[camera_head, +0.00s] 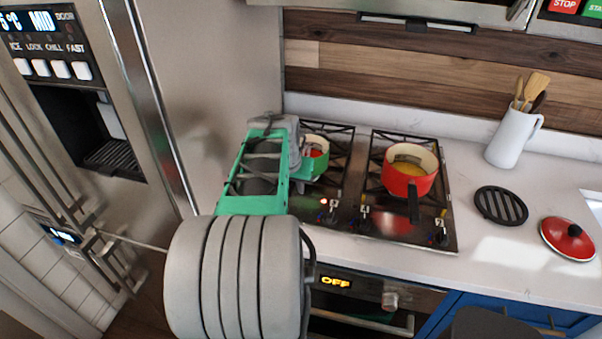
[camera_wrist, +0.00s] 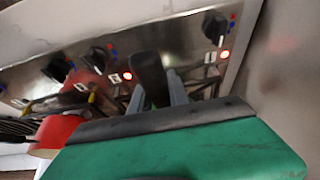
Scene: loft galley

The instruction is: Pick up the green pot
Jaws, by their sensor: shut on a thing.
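The green pot (camera_head: 322,150) sits at the left of the stove, with something red inside. My arm hides much of it in the head view. In the wrist view, my gripper (camera_wrist: 157,84) has its two grey fingers on either side of a black handle (camera_wrist: 148,70), shut on it. The handle appears to be the green pot's; most of the pot's body is hidden there. Whether the pot is lifted off the grate cannot be told.
A red pot (camera_head: 408,184) with yellow contents stands on the right burners of the stove (camera_head: 385,223). A black trivet (camera_head: 500,206), a red lid (camera_head: 567,239) and a white utensil jug (camera_head: 513,138) are on the counter to the right. The steel fridge (camera_head: 215,80) stands close at left.

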